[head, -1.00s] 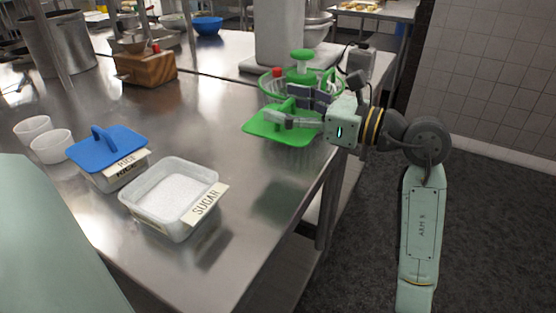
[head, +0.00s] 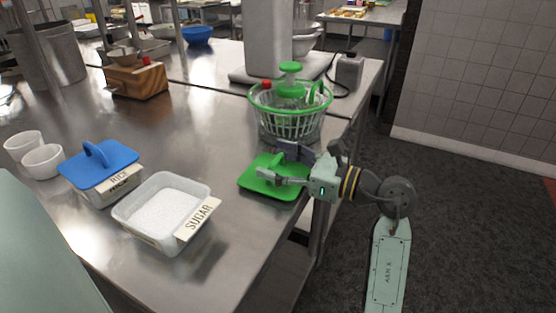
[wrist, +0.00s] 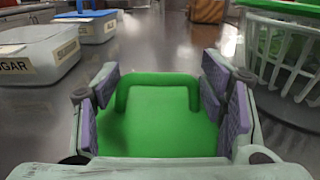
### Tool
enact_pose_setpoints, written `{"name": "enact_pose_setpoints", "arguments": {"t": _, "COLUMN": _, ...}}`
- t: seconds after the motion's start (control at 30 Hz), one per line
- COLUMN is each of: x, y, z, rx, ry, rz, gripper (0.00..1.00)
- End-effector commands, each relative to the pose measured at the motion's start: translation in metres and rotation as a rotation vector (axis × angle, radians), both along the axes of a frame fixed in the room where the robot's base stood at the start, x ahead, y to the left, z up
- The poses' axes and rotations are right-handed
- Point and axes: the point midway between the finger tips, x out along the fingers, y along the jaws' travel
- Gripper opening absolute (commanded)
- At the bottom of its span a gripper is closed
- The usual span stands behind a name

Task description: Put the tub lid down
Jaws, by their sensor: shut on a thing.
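The green tub lid (head: 258,187) is in my gripper (head: 275,163), near the table's right edge. My gripper is shut on its raised handle, which shows between the purple finger pads in the wrist view (wrist: 158,77). The lid looks roughly level and at or just above the steel table; I cannot tell whether it touches. The open sugar tub (head: 195,233), full of white grains, stands to the lid's left. It also shows at the left of the wrist view (wrist: 40,62).
A green and white basket (head: 292,125) stands close behind the lid. Two white cups (head: 43,161) are at the far left. Bare steel table (head: 190,130) lies between them.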

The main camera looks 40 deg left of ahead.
Motion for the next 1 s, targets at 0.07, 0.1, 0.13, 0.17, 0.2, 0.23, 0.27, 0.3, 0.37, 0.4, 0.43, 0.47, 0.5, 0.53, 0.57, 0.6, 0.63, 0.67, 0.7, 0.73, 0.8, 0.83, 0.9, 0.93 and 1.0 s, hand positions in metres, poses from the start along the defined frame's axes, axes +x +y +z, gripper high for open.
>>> {"name": "enact_pose_setpoints", "arguments": {"t": 0.07, "x": 0.0, "y": 0.0, "z": -0.001, "rx": 0.0, "ry": 0.0, "rz": 0.0, "gripper": 0.36}}
{"name": "enact_pose_setpoints", "arguments": {"t": 0.1, "x": 0.0, "y": 0.0, "z": -0.003, "rx": 0.0, "ry": 0.0, "rz": 0.0, "gripper": 0.36}}
{"name": "enact_pose_setpoints", "arguments": {"t": 0.13, "x": 0.0, "y": 0.0, "z": -0.001, "rx": 0.0, "ry": 0.0, "rz": 0.0, "gripper": 0.66}}
{"name": "enact_pose_setpoints", "arguments": {"t": 0.17, "x": 0.0, "y": 0.0, "z": -0.001, "rx": 0.0, "ry": 0.0, "rz": 0.0, "gripper": 0.68}}
{"name": "enact_pose_setpoints", "arguments": {"t": 0.2, "x": 0.0, "y": 0.0, "z": -0.001, "rx": 0.0, "ry": 0.0, "rz": 0.0, "gripper": 0.71}}
{"name": "enact_pose_setpoints", "arguments": {"t": 0.23, "x": 0.0, "y": 0.0, "z": -0.001, "rx": 0.0, "ry": 0.0, "rz": 0.0, "gripper": 0.73}}
{"name": "enact_pose_setpoints", "arguments": {"t": 0.27, "x": 0.0, "y": 0.0, "z": -0.001, "rx": 0.0, "ry": 0.0, "rz": 0.0, "gripper": 0.75}}
{"name": "enact_pose_setpoints", "arguments": {"t": 0.3, "x": 0.0, "y": 0.0, "z": -0.001, "rx": 0.0, "ry": 0.001, "rz": 0.0, "gripper": 0.78}}
{"name": "enact_pose_setpoints", "arguments": {"t": 0.37, "x": 0.0, "y": 0.0, "z": -0.001, "rx": 0.0, "ry": 0.001, "rz": 0.0, "gripper": 0.82}}
{"name": "enact_pose_setpoints", "arguments": {"t": 0.4, "x": 0.0, "y": 0.0, "z": -0.001, "rx": 0.0, "ry": 0.001, "rz": 0.0, "gripper": 0.84}}
{"name": "enact_pose_setpoints", "arguments": {"t": 0.43, "x": 0.0, "y": 0.0, "z": -0.001, "rx": 0.0, "ry": 0.001, "rz": 0.0, "gripper": 0.85}}
{"name": "enact_pose_setpoints", "arguments": {"t": 0.47, "x": 0.0, "y": 0.0, "z": -0.001, "rx": 0.0, "ry": 0.001, "rz": 0.0, "gripper": 0.85}}
{"name": "enact_pose_setpoints", "arguments": {"t": 0.5, "x": 0.0, "y": 0.0, "z": -0.001, "rx": 0.0, "ry": 0.001, "rz": 0.0, "gripper": 0.85}}
{"name": "enact_pose_setpoints", "arguments": {"t": 0.53, "x": 0.0, "y": 0.0, "z": -0.001, "rx": 0.0, "ry": 0.001, "rz": 0.0, "gripper": 0.85}}
{"name": "enact_pose_setpoints", "arguments": {"t": 0.57, "x": 0.0, "y": 0.0, "z": -0.001, "rx": 0.0, "ry": 0.001, "rz": 0.0, "gripper": 0.85}}
{"name": "enact_pose_setpoints", "arguments": {"t": 0.6, "x": 0.0, "y": 0.0, "z": -0.001, "rx": 0.0, "ry": 0.001, "rz": 0.0, "gripper": 0.85}}
{"name": "enact_pose_setpoints", "arguments": {"t": 0.63, "x": 0.0, "y": 0.0, "z": -0.001, "rx": 0.0, "ry": 0.001, "rz": 0.0, "gripper": 0.85}}
{"name": "enact_pose_setpoints", "arguments": {"t": 0.67, "x": 0.0, "y": 0.0, "z": -0.001, "rx": 0.0, "ry": 0.001, "rz": 0.0, "gripper": 0.85}}
{"name": "enact_pose_setpoints", "arguments": {"t": 0.7, "x": 0.0, "y": 0.0, "z": 0.0, "rx": 0.0, "ry": 0.001, "rz": 0.0, "gripper": 0.85}}
{"name": "enact_pose_setpoints", "arguments": {"t": 0.73, "x": 0.0, "y": 0.0, "z": 0.0, "rx": 0.0, "ry": 0.001, "rz": 0.0, "gripper": 0.85}}
{"name": "enact_pose_setpoints", "arguments": {"t": 0.8, "x": 0.001, "y": -0.002, "z": 0.0, "rx": 0.0, "ry": 0.0, "rz": -0.002, "gripper": 0.85}}
{"name": "enact_pose_setpoints", "arguments": {"t": 0.83, "x": 0.002, "y": -0.005, "z": -0.001, "rx": 0.0, "ry": 0.0, "rz": -0.002, "gripper": 0.85}}
{"name": "enact_pose_setpoints", "arguments": {"t": 0.9, "x": 0.005, "y": -0.015, "z": -0.002, "rx": 0.0, "ry": -0.001, "rz": -0.005, "gripper": 0.85}}
{"name": "enact_pose_setpoints", "arguments": {"t": 0.93, "x": 0.006, "y": -0.02, "z": -0.002, "rx": 0.001, "ry": -0.001, "rz": -0.005, "gripper": 0.85}}
{"name": "enact_pose_setpoints", "arguments": {"t": 1.0, "x": 0.01, "y": -0.035, "z": -0.004, "rx": -0.001, "ry": -0.001, "rz": -0.006, "gripper": 0.85}}
